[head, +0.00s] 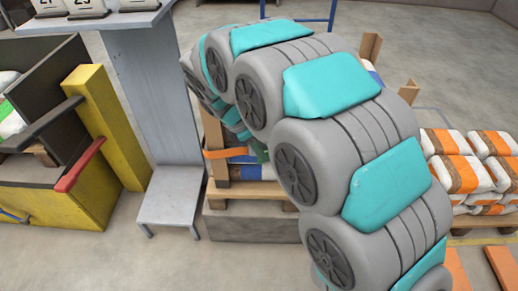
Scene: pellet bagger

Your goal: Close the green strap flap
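A small dark green piece (260,152), perhaps the green strap flap, shows beside my arm at the pallet stack behind it. Most of it is hidden by the arm, so I cannot tell whether it is open or closed. An orange strap (226,153) sticks out to the left at the same height, by a wooden post (216,150). My grey and teal arm curves across the middle of the view and reaches down behind itself towards this stack. My gripper's fingers do not show; the arm links cover that area.
The stack stands on a wooden pallet (250,205) over a grey block (250,228). A grey column with a step (170,195) stands close on the left, then a yellow post (108,125) and a red-tipped bar (80,170). White and orange bags (455,172) lie on the right.

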